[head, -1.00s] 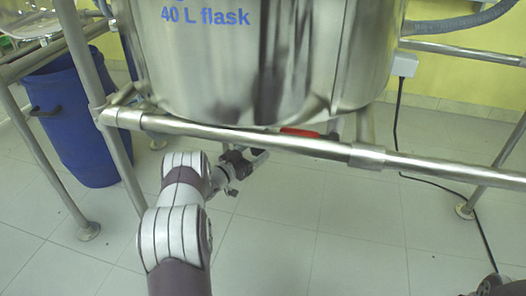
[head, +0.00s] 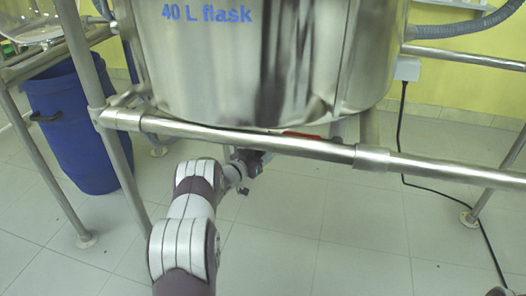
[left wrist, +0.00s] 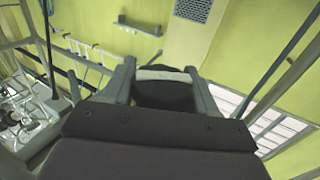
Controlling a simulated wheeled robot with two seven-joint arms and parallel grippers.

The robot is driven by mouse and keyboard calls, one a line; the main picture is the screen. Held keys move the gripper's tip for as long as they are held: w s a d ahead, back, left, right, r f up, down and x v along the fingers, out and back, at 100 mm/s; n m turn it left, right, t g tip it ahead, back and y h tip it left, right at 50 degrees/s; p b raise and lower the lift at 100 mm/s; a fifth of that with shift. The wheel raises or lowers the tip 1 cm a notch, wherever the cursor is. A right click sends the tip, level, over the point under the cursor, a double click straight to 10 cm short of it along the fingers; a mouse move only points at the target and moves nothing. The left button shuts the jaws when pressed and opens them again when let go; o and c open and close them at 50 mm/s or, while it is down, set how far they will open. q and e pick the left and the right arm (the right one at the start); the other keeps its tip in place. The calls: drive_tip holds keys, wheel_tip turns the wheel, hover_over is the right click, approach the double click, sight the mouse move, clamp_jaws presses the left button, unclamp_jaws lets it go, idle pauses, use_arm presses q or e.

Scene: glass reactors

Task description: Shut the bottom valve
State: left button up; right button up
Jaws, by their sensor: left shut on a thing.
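The bottom valve's red handle (head: 302,135) shows as a thin strip under the steel vessel, just above the front rail; the rail hides the rest of the valve. My left gripper (head: 262,157) reaches up from below to the rail, at the left end of the red handle, and its tips are hidden there. In the left wrist view my left gripper (left wrist: 158,78) has its two grey fingers around a pale and dark piece; no red shows there. It is shut on what appears to be the handle. My right gripper is not in view.
The steel vessel (head: 240,65) marked "40 L flask" hangs low over the front rail (head: 250,141). A blue bin (head: 75,120) stands at the left behind the frame legs. A black cable (head: 402,125) runs down at the right. The tiled floor (head: 300,235) in front is clear.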

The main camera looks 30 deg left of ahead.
use_arm(q)
drive_tip(key=shift+a+r+n+y+p, duration=0.1)
drive_tip(key=shift+n+y+p, duration=0.9)
drive_tip(key=shift+y, duration=0.7)
drive_tip(key=shift+a+n+y, duration=0.1)
drive_tip(key=shift+n+y, duration=0.7)
drive_tip(key=shift+y, duration=0.3)
drive_tip(key=shift+a+f+n+y+p, duration=0.1)
drive_tip(key=shift+n+y+p, duration=0.1)
drive_tip(key=shift+n+y, duration=0.5)
drive_tip(key=shift+a+f+n+y+p, duration=0.15)
drive_tip(key=shift+n+y, duration=0.25)
drive_tip(key=shift+y, duration=0.6)
drive_tip(key=shift+g+y, duration=0.3)
drive_tip(key=o, duration=1)
drive_tip(key=shift+r, duration=0.1)
drive_tip(key=shift+c, duration=0.2)
